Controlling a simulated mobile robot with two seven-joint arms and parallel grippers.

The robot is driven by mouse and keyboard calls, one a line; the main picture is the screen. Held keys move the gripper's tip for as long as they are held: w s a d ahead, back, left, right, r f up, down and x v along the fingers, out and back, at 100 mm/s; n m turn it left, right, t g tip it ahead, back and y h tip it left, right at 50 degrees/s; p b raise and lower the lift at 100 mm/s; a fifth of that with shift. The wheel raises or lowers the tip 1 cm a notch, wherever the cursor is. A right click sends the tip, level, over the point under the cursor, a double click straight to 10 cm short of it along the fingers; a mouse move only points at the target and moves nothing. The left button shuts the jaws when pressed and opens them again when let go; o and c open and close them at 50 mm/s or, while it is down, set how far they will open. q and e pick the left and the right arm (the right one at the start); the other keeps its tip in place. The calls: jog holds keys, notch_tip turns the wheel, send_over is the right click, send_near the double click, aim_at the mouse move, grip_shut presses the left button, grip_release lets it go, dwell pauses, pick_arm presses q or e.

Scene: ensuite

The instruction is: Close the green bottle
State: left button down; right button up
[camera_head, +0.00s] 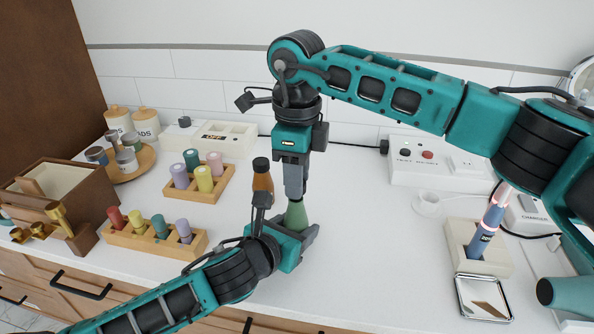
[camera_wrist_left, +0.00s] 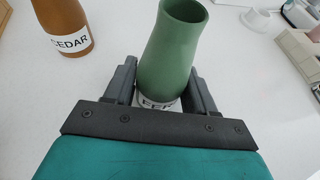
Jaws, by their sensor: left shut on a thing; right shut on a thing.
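The green bottle (camera_head: 296,214) stands upright on the white counter. In the left wrist view the green bottle (camera_wrist_left: 168,62) has a round, open-looking top and a partly hidden white label. My left gripper (camera_head: 294,234) is shut on its lower body, one finger on each side. My right gripper (camera_head: 296,190) points straight down over the bottle's mouth, its fingers closed. What it grips is hidden between the fingers, and I cannot tell whether it touches the bottle.
A brown bottle (camera_head: 262,178) labelled CEDAR stands close behind and left of the green one. Two wooden racks (camera_head: 150,243) of coloured cylinders are at left. A blue device in a white stand (camera_head: 480,262) and a square mirror-like tray (camera_head: 484,298) are at right.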

aim_at(296, 220)
jog(key=shift+f, duration=0.1)
jog(key=shift+f, duration=0.8)
jog(key=shift+f, duration=0.55)
dwell(0.4)
